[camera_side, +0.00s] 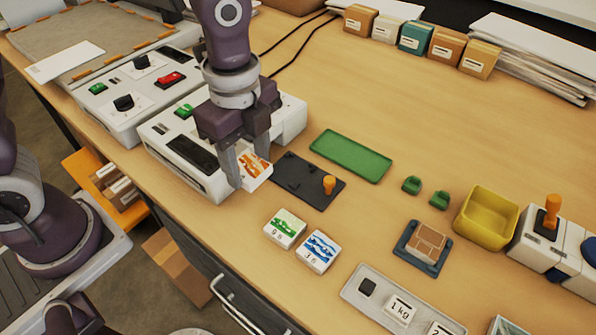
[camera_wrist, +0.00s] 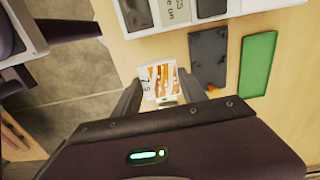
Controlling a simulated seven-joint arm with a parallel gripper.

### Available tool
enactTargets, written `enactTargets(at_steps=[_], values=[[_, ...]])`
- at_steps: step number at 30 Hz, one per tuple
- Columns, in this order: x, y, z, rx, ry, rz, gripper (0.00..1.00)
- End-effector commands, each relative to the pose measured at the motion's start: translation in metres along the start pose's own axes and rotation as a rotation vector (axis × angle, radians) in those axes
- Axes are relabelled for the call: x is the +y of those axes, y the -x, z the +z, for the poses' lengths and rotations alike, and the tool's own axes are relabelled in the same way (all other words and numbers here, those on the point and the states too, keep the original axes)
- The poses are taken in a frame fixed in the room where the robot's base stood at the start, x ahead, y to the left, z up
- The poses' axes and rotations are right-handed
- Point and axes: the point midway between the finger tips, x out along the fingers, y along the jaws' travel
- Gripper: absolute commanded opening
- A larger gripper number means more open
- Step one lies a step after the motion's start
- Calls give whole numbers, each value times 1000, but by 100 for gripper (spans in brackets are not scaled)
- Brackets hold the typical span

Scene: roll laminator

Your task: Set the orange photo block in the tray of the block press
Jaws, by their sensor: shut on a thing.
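My gripper (camera_side: 252,171) is shut on the orange photo block (camera_side: 257,170), a white block with an orange picture on top. In the wrist view the block (camera_wrist: 161,80) sits between both fingers (camera_wrist: 162,98). It is near the front end of the white machine and left of the dark tray (camera_side: 301,187), apart from the tray. The dark tray has an orange knob (camera_side: 329,184) at its right end and no block on it. I take it for the block press tray; it also shows in the wrist view (camera_wrist: 208,57).
A green tray (camera_side: 350,155) lies behind the dark one. A green-picture block (camera_side: 285,228) and a blue-picture block (camera_side: 318,251) lie in front. A white machine (camera_side: 190,165) stands close on the left. A yellow bin (camera_side: 486,218) is at right.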

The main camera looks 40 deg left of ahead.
Motion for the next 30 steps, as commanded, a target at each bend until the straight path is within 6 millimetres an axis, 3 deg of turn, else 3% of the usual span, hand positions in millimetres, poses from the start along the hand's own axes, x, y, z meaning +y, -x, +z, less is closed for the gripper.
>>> enactTargets(at_steps=[9, 12, 30], values=[[-91, -18, -1, 1, -7, 0, 8], [-108, -23, 0, 0, -11, 0, 8], [-111, -81, 1, -1, -13, 0, 8]])
